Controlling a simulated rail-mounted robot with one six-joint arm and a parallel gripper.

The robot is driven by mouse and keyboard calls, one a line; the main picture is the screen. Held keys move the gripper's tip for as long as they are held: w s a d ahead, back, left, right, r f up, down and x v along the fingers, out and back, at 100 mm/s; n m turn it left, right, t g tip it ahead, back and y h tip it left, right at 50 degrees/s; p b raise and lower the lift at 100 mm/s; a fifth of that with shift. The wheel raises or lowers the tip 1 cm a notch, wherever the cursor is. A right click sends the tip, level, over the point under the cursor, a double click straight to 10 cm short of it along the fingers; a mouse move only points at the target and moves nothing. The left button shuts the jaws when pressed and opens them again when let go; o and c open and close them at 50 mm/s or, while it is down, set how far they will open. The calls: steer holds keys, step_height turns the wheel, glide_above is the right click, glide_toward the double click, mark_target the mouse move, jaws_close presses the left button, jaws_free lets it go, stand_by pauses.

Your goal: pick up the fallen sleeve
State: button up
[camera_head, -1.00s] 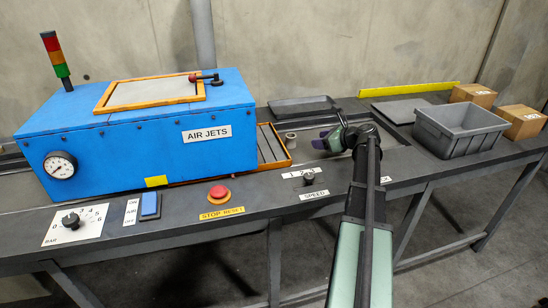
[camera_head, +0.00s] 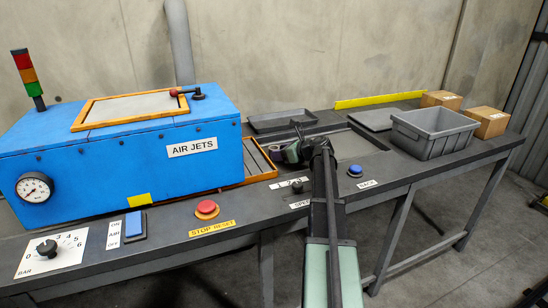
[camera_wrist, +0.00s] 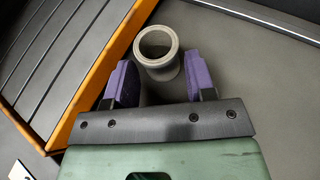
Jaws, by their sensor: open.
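The sleeve is a short grey hollow cylinder (camera_wrist: 157,52); its open round end faces the camera in the wrist view. It appears to stand on end on the dark bench top, beside the orange-edged slatted outfeed. My gripper (camera_wrist: 160,80) is open, with its two purple fingers apart. The sleeve is just ahead of the fingertips, its lower part in line with the gap between them. I cannot tell whether a finger touches it. In the head view my gripper (camera_head: 292,150) is low over the bench, and the sleeve (camera_head: 274,152) shows only small at its left.
The blue air-jet machine (camera_head: 120,140) and its orange-edged slatted outfeed (camera_head: 262,172) are close on the left. A shallow dark tray (camera_head: 283,117) lies behind. A grey bin (camera_head: 434,134) and cardboard boxes (camera_head: 487,122) stand at the right. A blue button (camera_head: 355,170) is near the front edge.

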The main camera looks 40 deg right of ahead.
mark_target(276, 148)
steer(key=x, duration=0.3)
steer(key=shift+b, duration=0.3)
steer(key=shift+s, duration=0.1)
steer(key=c, duration=0.7)
steer(key=shift+r, duration=0.1)
step_height(276, 148, up, 20)
steer(key=p, duration=2)
